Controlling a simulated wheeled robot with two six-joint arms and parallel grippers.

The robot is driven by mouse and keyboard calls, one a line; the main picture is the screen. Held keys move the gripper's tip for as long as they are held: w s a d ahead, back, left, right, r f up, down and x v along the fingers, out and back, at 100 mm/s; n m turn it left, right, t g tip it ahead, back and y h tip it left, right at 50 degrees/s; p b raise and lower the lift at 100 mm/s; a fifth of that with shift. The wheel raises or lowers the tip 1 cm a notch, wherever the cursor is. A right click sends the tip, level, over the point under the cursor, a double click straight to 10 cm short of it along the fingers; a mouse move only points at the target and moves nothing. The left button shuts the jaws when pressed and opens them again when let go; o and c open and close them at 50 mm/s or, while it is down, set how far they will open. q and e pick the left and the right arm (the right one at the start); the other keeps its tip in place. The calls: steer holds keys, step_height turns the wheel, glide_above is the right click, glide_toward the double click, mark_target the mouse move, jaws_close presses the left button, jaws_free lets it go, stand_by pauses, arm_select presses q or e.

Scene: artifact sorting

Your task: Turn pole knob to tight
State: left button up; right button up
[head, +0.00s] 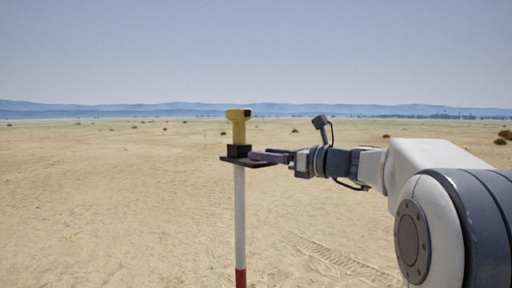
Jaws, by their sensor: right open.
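My right gripper (262,156) comes in from the right at plate height. My left gripper is not in view.
Flat sandy ground (110,210) surrounds the pole, with tyre tracks (340,262) at the lower right. Small shrubs are scattered far off. The space left of the pole is clear. My right arm fills the right side of the view.

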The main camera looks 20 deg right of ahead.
steer(key=shift+p+x, duration=0.4)
steer(key=shift+x, duration=1.25)
steer(key=shift+c, duration=0.3)
jaws_close()
steer(key=shift+f, duration=0.1)
